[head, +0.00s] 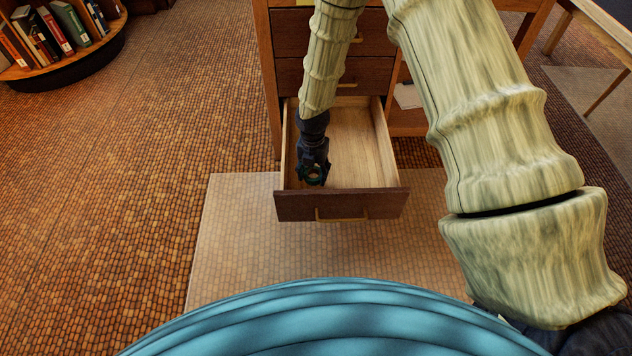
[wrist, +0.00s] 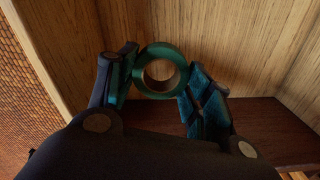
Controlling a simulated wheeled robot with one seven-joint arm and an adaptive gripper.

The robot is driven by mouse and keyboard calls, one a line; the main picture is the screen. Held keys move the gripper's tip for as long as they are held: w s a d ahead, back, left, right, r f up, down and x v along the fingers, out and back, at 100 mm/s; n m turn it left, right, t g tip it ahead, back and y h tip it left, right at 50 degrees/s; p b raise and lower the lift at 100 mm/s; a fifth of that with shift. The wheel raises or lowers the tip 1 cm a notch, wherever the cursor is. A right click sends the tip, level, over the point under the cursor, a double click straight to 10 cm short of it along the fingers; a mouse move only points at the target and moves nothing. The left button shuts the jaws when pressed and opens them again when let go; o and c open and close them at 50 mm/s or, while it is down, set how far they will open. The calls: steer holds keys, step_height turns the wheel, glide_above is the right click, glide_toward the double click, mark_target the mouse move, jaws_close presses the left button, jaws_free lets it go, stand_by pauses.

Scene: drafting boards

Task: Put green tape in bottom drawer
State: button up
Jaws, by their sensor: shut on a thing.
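The green tape (wrist: 161,57) is a ring with an open hole, and it shows small in the head view (head: 313,180). My gripper (wrist: 157,78) is shut on it, one finger on each side, and it also shows in the head view (head: 312,178). The bottom drawer (head: 370,155) is pulled open, with a pale wood inside and a dark front (head: 340,205). My gripper and the tape are within the drawer's outline, near its left side and front. I cannot tell whether the tape touches the drawer floor.
The upper drawers (head: 335,75) of the wooden desk are closed. An open shelf (head: 408,118) is right of the drawers. A round bookshelf (head: 70,60) stands far left. A pale mat (head: 240,235) lies under the drawer. The drawer's right half is bare.

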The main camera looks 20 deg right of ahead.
mark_target(313, 183)
steer(key=shift+f+b, duration=1.05)
steer(key=shift+f, duration=1.75)
steer(key=shift+f, duration=0.15)
steer(key=o, duration=0.9)
step_height(313, 183, up, 12)
steer(key=p, duration=0.5)
steer(key=shift+p, duration=0.3)
